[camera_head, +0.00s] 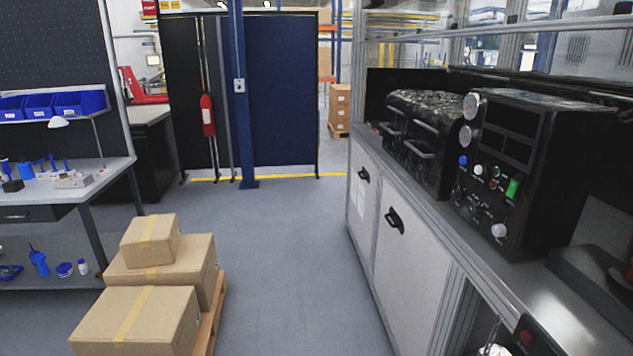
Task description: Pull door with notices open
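The door with notices (369,216) is the farther of two light grey doors on the front of the workbench cabinet at the right. Pale paper sheets (358,196) are fixed to it, too small to read. A black handle (363,175) sits near its top. The door looks shut, flush with the cabinet front. My gripper is not in view, and nothing is seen touching the door or its handle.
The nearer plain door (408,262) has a similar black handle (395,220). Black equipment (530,165) stands on the worktop. Stacked cardboard boxes (150,310) on a pallet stand at the left, before a workbench (110,178). The grey floor (285,260) between is clear.

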